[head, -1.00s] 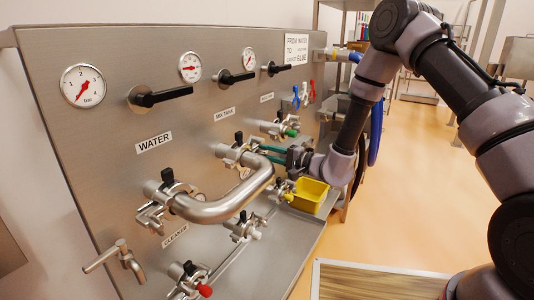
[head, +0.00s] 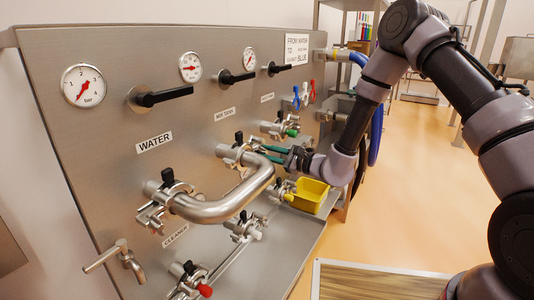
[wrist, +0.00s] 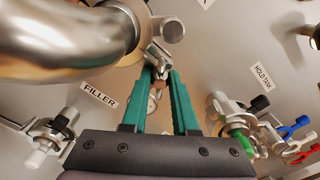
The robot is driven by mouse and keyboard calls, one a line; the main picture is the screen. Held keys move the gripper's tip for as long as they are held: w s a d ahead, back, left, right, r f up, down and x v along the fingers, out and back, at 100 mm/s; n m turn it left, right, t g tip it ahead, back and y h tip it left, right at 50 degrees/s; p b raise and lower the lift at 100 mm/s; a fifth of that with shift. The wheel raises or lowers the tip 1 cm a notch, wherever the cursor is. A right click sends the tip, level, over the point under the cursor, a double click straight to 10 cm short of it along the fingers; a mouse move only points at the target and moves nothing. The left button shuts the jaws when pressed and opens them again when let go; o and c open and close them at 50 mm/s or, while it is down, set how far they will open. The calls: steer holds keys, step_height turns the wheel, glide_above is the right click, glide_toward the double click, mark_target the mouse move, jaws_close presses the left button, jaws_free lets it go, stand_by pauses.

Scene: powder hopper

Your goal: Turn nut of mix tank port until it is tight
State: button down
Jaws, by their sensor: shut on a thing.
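The mix tank port (head: 233,153) is on the steel panel under the MIX TANK label (head: 225,114). The far end of a bent steel pipe (head: 225,208) meets it, with a clamp around the joint. My gripper (head: 264,153) comes in from the right with its green fingers at this clamp. In the wrist view my gripper (wrist: 161,76) has its fingertips shut on the clamp's nut. The nut is mostly hidden between the fingers, so its tightness cannot be told.
The pipe's near end is at the WATER port (head: 165,190). A capped port with a green part (head: 291,132) is close behind my gripper. A yellow bin (head: 309,196) is below it. The CLEANER port with a red cap (head: 204,290) is low in front.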

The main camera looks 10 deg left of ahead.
steer(key=m, duration=0.4)
steer(key=shift+a+r+m, duration=0.1)
steer(key=shift+a+m, duration=0.05)
steer(key=shift+m, duration=0.25)
steer(key=shift+m, duration=1.2)
steer(key=c, duration=0.9)
jaws_free()
steer(key=shift+m, duration=0.5)
